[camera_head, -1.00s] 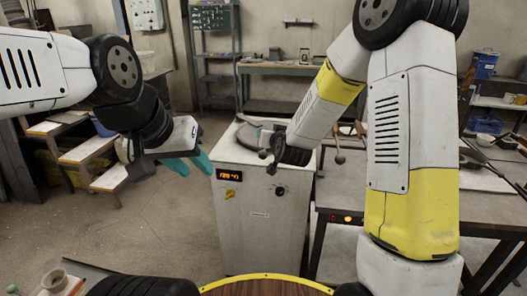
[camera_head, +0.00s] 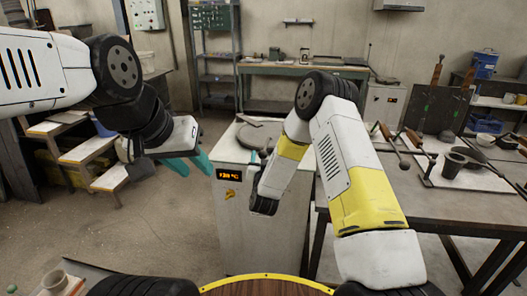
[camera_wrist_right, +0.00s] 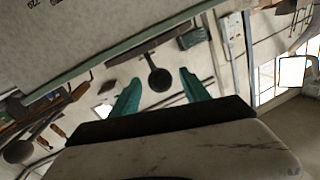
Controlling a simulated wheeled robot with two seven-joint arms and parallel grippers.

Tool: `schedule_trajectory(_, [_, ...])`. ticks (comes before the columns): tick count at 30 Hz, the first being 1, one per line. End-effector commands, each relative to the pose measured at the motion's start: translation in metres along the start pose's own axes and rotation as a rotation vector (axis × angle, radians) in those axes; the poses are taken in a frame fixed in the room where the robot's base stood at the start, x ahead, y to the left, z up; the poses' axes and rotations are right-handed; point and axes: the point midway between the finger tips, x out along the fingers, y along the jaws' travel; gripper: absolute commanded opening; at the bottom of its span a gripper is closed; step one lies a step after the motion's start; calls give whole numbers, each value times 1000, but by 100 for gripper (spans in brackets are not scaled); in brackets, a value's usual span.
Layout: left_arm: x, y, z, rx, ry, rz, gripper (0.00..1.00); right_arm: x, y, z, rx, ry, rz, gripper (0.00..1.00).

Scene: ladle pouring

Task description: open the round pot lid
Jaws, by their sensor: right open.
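The round pot lid (camera_head: 256,136) is a dark grey disc lying on top of the white furnace (camera_head: 232,172), in the middle of the head view. My right forearm is folded in front of the furnace. A teal finger of my right gripper (camera_head: 264,156) shows beside the furnace's top front edge, just below the lid in the picture; the rest is hidden behind the forearm. In the right wrist view this gripper (camera_wrist_right: 160,92) is open, with nothing between its fingers. My left gripper (camera_head: 191,161) is open and empty, left of the furnace.
A table (camera_head: 420,205) at the right holds a dark cup-shaped vessel (camera_head: 453,165), long-handled tools and an upright dark board (camera_head: 437,108). A green workbench (camera_head: 300,70) stands at the back. Wooden steps (camera_head: 88,150) are at the left. The floor left of the furnace is clear.

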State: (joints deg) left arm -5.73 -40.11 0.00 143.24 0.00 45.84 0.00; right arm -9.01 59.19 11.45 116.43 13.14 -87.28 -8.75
Motion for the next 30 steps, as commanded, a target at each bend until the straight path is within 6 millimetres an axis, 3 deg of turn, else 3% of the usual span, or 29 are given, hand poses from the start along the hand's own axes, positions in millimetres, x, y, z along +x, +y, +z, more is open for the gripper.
schedule_trajectory(6, [0, 0, 0, 0, 0, 0, 36, 21, 0, 0, 0, 0, -1, 54])
schedule_trajectory(14, [0, 0, 0, 0, 0, 0, 36, 23, 0, 0, -1, -1, -1, 54])
schedule_trajectory(16, [0, 0, 0, 0, 0, 0, 36, 23, 0, 0, 0, -1, -1, 46])
schedule_trajectory(23, [0, 0, 0, 0, 0, 0, 36, 23, 0, 0, 0, -1, -1, 1])
schedule_trajectory(30, [0, 0, 0, 0, 0, 0, 36, 23, 0, 0, 0, 0, -1, 0])
